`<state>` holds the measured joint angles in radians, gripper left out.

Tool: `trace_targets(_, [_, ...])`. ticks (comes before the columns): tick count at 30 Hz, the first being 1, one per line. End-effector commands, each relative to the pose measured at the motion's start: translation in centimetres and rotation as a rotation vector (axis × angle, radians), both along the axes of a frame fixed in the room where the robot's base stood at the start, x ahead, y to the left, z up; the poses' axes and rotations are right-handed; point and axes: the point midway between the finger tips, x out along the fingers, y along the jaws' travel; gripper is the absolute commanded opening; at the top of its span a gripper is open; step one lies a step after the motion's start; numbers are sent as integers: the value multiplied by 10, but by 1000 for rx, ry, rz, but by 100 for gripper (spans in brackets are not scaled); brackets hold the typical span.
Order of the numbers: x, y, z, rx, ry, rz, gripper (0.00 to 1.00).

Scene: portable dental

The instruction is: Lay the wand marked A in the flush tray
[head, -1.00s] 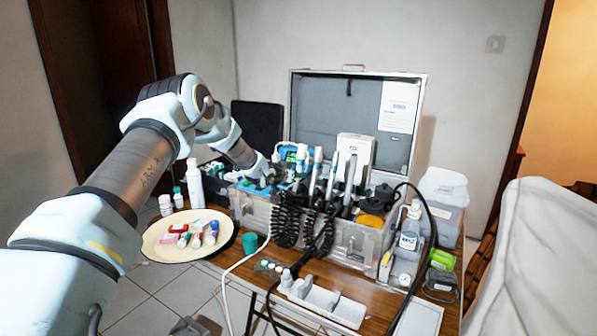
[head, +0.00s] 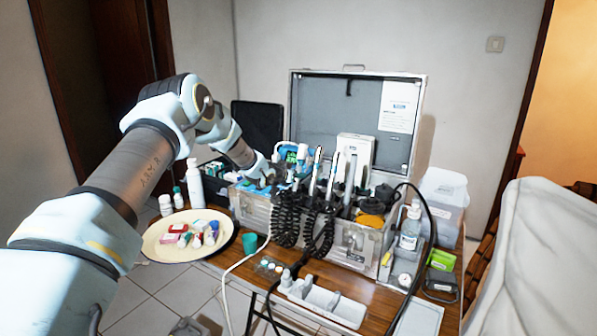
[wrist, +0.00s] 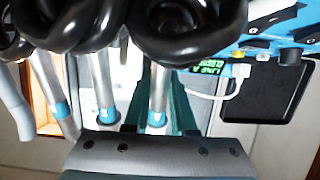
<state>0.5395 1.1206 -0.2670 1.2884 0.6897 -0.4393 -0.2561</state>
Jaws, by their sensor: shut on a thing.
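Several metal wands with black coiled cords (head: 286,218) stand in the grey case unit. My gripper (wrist: 163,85) has its dark teal fingers on either side of one metal wand (wrist: 158,92) with a blue band, and is shut on it. I cannot read a letter on this wand. Two more wands (wrist: 102,85) stand to its left in the wrist view. In the head view my gripper (head: 268,177) is at the left end of the wand row, its fingers mostly hidden. A long pale tray (head: 325,301), which looks like the flush tray, lies at the table's front edge.
A cream plate (head: 158,251) with small tubes is at the left, near a teal cup (head: 250,243). An open case lid (head: 312,112) stands behind. A grey caddy with a bottle (head: 410,232) is at the right. Loose cords cross the front.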

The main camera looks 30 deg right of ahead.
Motion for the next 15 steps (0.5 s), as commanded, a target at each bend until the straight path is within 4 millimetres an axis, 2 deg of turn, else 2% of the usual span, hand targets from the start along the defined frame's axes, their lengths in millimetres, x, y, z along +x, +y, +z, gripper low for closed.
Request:
trace_targets(8, [0,0,2,0,0,0,0])
trace_targets(15, [3,-5,16,-1,-2,0,0])
